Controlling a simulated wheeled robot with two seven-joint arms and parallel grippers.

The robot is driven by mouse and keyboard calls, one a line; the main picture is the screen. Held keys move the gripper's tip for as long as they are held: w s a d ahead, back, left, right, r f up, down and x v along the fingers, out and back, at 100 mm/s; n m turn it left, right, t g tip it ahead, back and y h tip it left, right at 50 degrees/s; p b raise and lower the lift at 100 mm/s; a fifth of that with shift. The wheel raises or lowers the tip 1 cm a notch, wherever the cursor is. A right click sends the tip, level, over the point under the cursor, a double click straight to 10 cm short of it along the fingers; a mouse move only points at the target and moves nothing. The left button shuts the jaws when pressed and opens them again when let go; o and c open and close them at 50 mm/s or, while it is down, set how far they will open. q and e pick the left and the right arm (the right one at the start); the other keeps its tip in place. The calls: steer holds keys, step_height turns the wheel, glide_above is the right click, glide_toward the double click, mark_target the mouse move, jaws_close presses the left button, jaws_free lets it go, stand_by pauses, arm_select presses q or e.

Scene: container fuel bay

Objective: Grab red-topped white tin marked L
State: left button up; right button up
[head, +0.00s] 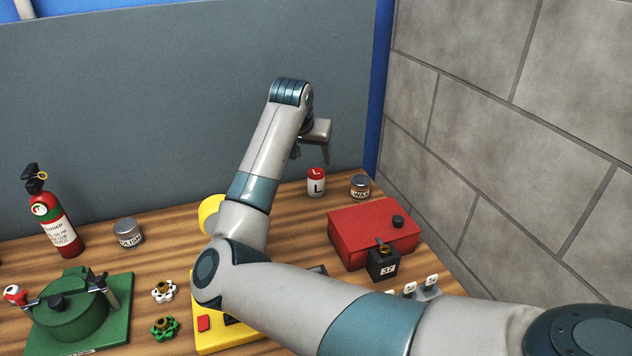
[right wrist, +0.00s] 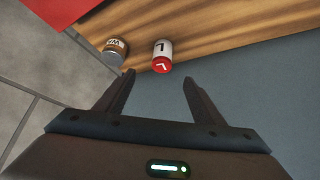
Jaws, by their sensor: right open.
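The red-topped white tin marked L (head: 316,182) stands upright near the back edge of the wooden bench in the head view. In the right wrist view the tin (right wrist: 162,56) appears beyond the fingertips, roughly midway between them. My right gripper (head: 312,146) is above the tin and slightly to its left in the head view. Its two fingers are apart in the right wrist view (right wrist: 158,80), with nothing between them. My left gripper is not in view.
A grey-lidded WAX tin (head: 360,187) stands just right of the L tin. A red box (head: 374,233) and a black block (head: 382,264) lie nearer. A fire extinguisher (head: 54,215), a grey-lidded tin (head: 128,232) and a green device (head: 75,310) are left. A wall panel stands behind.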

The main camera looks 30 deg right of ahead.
mark_target(316, 175)
steer(key=p+x, duration=0.3)
steer(key=x, duration=0.8)
steer(key=shift+d+f+p, duration=0.15)
steer(key=shift+f+p, duration=0.05)
steer(key=shift+p, duration=0.15)
steer(key=shift+w+d+f, duration=0.15)
steer(key=shift+w+f, duration=0.05)
steer(key=shift+f, duration=0.2)
steer(key=shift+w+f+p, duration=0.2)
steer(key=shift+f+p, duration=0.05)
steer(key=shift+p, duration=0.15)
steer(key=p+x, duration=0.1)
steer(key=x, duration=0.2)
steer(key=shift+w+f+p, duration=0.15)
steer(key=shift+f+p, duration=0.15)
steer(key=shift+p, duration=0.05)
steer(key=shift+w+d+f, duration=0.15)
steer(key=shift+d+f, duration=0.05)
steer(key=shift+f, duration=0.25)
